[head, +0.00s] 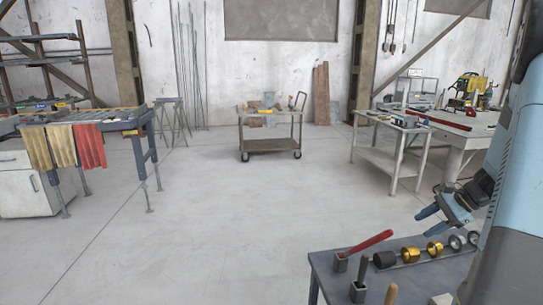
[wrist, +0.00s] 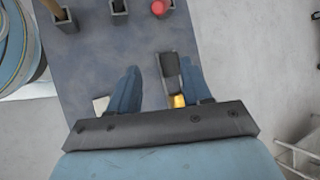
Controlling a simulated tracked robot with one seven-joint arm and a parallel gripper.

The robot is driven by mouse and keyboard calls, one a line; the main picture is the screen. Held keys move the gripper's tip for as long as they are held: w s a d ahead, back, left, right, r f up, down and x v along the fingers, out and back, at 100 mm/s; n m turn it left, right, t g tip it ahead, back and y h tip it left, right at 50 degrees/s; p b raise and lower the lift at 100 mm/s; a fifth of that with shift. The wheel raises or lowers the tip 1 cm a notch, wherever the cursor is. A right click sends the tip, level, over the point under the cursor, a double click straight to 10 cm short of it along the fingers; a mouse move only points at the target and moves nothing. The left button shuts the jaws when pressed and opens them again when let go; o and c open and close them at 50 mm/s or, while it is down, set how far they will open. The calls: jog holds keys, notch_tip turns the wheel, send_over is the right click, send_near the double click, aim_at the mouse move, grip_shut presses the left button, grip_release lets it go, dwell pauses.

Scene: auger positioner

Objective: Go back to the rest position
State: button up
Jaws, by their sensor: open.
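My gripper (head: 424,219) is at the right of the head view, above the blue-grey table (head: 330,268). Its blue fingers point left and are spread apart with nothing between them. In the wrist view the open fingers (wrist: 160,78) hang over the table top (wrist: 90,60). A black ring (head: 385,259), a gold ring (head: 410,254), another gold ring (head: 434,249) and grey rings (head: 455,242) stand in a row below the gripper. In the wrist view a black piece (wrist: 171,65) and a gold piece (wrist: 179,100) show near the right finger.
A red-handled tool (head: 368,242) stands tilted in a small holder; more handles stand nearby. A white block (wrist: 101,104) lies by the left finger. A cart (head: 270,145), a left bench (head: 75,118) and right tables (head: 400,130) surround open grey floor (head: 210,210).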

jog(key=s+a+r+n+h, duration=0.3)
jog(key=s+a+r+n, duration=0.2)
jog(key=s+a+r, duration=0.3)
jog(key=s+a+r+n+h, duration=0.3)
jog(key=s+a+r+n, duration=0.25)
jog(key=a+r, duration=0.45)
jog(key=s+a+r+n+t+h, duration=0.1)
jog(key=s+a+n, duration=0.3)
jog(key=s, duration=0.4)
jog(key=shift+s+r+n+t, duration=0.25)
jog(key=shift+n+t, duration=0.2)
jog(key=shift+t, duration=0.25)
jog(key=shift+s, duration=0.1)
jog(key=shift+c, duration=0.6)
